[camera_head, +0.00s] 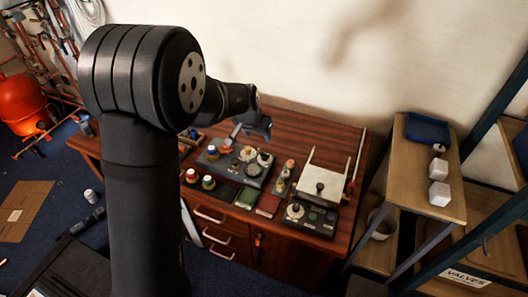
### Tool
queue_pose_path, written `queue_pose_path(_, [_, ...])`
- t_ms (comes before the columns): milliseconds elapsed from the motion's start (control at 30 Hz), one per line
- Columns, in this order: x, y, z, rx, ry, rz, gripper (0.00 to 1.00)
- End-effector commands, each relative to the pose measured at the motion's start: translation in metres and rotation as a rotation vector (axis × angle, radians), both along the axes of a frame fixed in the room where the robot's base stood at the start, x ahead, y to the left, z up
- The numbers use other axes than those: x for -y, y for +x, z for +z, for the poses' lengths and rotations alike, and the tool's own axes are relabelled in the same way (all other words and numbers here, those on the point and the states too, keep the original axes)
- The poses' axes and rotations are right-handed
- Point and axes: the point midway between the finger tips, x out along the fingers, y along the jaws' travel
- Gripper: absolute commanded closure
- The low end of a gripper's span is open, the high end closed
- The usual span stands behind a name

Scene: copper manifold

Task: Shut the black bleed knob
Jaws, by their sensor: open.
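A dark plate (222,168) on the wooden bench carries several small round knobs, some dark and some pale. A second dark base (313,222) at the right front of the bench carries more round dark parts. At this size I cannot tell which of these is the black bleed knob, or how far it is turned. My gripper (262,126) is small in view, at the end of my arm, above the back of the bench and just behind the first plate. It is open, and I see nothing held in it.
A pale box-like piece (325,176) stands on the bench right of the knobs. Small bottles (284,178) stand between them. A red-handled tool (233,133) lies near my gripper. A wooden shelf (425,175) with white blocks and a blue tray (428,128) stands at right.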

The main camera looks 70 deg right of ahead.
Motion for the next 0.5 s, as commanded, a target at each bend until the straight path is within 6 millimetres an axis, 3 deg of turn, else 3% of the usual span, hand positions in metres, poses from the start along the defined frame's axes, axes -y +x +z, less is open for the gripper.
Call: queue_pose_path(500, [0.036,-0.001,-0.090,-0.002,0.003,-0.001,0.44])
